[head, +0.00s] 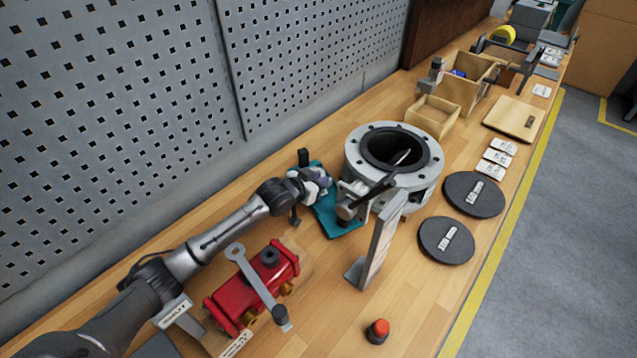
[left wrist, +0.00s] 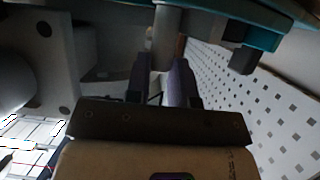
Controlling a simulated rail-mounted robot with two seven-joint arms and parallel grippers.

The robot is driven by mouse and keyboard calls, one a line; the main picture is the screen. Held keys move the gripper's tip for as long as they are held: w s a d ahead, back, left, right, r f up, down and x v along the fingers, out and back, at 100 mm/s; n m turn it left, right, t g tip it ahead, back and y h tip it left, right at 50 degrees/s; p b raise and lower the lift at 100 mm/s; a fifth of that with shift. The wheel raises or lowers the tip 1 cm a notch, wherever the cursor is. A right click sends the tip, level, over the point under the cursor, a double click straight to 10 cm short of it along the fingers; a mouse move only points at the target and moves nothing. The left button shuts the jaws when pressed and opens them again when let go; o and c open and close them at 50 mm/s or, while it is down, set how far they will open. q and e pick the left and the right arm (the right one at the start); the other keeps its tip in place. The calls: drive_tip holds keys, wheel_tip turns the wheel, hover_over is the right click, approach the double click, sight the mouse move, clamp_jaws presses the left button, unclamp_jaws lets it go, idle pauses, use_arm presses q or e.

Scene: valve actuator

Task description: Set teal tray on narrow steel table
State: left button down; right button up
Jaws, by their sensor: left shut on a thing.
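The teal tray (head: 325,212) is at the middle of the head view, over the wooden bench and beside the round flange. I cannot tell whether it touches the bench. Teal also shows along the top right of the left wrist view (left wrist: 262,36). My left gripper (head: 318,182) is at the tray's upper edge. In the left wrist view its dark fingers (left wrist: 166,75) are closed about a grey post-like part (left wrist: 165,38) next to the teal; the grip itself is dim. My right gripper is out of view. No narrow steel table shows.
The grey flanged valve body (head: 415,172) stands right of the tray, with an upright pale plate (head: 380,245) in front. A red part (head: 272,262) lies near my left arm. Wooden bins (head: 434,115) and black discs (head: 446,241) are further right. A perforated wall (head: 300,60) stands behind.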

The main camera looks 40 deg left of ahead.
use_arm(q)
drive_tip(key=shift+f, duration=0.15)
drive_tip(key=c, duration=1)
unclamp_jaws()
drive_tip(key=shift+f, duration=0.1)
drive_tip(key=shift+s+r, duration=0.2)
drive_tip(key=shift+s, duration=0.1)
drive_tip(key=p+v, duration=0.2)
drive_tip(key=v, duration=0.8)
drive_tip(key=shift+s, duration=0.15)
drive_tip(key=shift+o, duration=1.2)
drive_tip(key=shift+s+a+r, duration=0.1)
drive_tip(key=shift+s+r, duration=0.2)
drive_tip(key=shift+s, duration=0.15)
